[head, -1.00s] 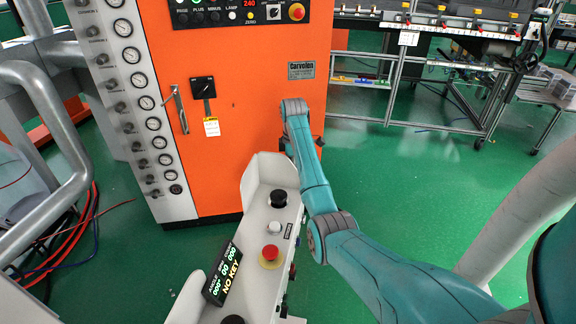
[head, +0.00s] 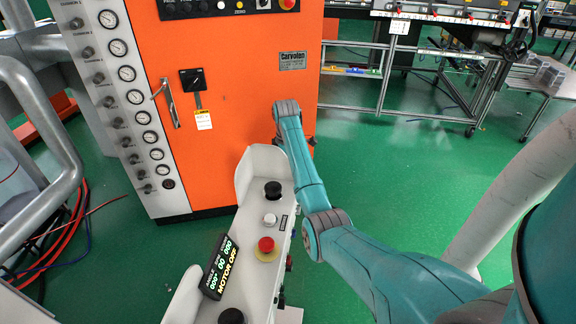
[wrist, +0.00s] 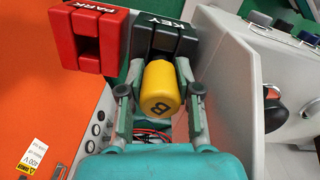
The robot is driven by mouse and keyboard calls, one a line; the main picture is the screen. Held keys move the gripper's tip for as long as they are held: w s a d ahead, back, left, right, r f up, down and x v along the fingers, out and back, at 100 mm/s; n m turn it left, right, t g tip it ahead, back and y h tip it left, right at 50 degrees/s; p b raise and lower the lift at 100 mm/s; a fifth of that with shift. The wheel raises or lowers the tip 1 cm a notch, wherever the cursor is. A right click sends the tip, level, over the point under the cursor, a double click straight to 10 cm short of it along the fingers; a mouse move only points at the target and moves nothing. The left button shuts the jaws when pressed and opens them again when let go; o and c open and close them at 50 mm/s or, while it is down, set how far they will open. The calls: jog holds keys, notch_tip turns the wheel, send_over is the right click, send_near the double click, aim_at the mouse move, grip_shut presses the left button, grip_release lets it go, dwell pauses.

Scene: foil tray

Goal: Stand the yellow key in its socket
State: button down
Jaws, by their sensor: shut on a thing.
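In the wrist view the yellow key (wrist: 161,86), a rounded block marked B on its end, sits between the two fingers of my gripper (wrist: 159,92). My gripper is shut on it. The key's far end meets the slot of the black socket block labelled KEY (wrist: 165,42) and appears to be in it; its depth is hidden. The red block labelled PARK (wrist: 88,40) is beside it on the left, its slot empty. In the head view my gripper, the key and both blocks are hidden behind the console. The console's display (head: 218,266) reads MOTOR OFF.
The pale console (head: 250,225) carries black and white knobs and a red button (head: 266,245). An orange cabinet (head: 235,100) with gauges stands behind it. In the wrist view the console's side wall (wrist: 230,80) is close on the right.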

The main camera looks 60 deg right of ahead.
jog(key=c, duration=0.7)
grip_release()
jog(key=shift+d, duration=0.1)
